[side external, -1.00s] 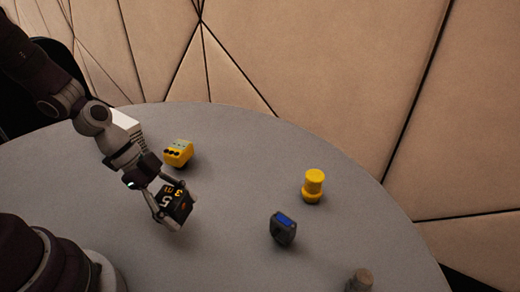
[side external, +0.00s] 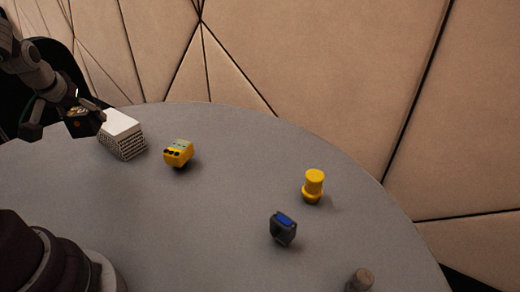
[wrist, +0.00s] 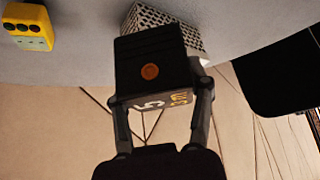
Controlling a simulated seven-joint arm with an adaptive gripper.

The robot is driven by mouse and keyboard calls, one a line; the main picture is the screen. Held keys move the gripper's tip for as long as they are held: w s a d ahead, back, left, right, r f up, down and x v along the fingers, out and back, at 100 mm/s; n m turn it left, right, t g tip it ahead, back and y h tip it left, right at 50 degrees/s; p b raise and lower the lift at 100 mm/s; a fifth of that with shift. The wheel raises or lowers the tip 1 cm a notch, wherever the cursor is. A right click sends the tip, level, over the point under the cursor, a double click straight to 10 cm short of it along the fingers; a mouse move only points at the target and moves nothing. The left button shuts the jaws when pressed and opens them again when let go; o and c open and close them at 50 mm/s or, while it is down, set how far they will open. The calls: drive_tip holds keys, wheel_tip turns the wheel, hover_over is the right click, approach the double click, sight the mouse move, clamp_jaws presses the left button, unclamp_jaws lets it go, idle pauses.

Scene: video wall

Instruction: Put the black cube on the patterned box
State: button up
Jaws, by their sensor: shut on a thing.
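My gripper (wrist: 163,112) is shut on the black cube (wrist: 150,60), which has an orange dot on one face and numbers on another. In the side external view the black cube (side external: 84,122) is held in the air at the left. It overlaps the left edge of the patterned box (side external: 124,146), a white-topped box with a dark lattice on its sides, on the table. In the wrist view the patterned box (wrist: 192,37) shows behind the cube and is partly hidden by it. I cannot tell the gap between cube and box.
A yellow device (side external: 178,153) stands on the grey table (side external: 220,220) just right of the box. A yellow cylinder (side external: 313,187), a dark device with a blue screen (side external: 283,228) and a brownish cylinder (side external: 359,280) stand farther right. A black chair (side external: 62,75) is behind the table.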

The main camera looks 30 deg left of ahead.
hover_over(115, 114)
drive_tip(key=s+d, duration=0.1)
drive_tip(key=d, duration=0.1)
drive_tip(key=shift+s+a+f, duration=0.1)
drive_tip(key=shift+s+f, duration=0.1)
drive_tip(key=shift+f, duration=0.45)
drive_tip(key=shift+a+f, duration=0.1)
drive_tip(key=shift+f, duration=1.65)
drive_tip(key=shift+f, duration=0.1)
drive_tip(key=o, duration=1.2)
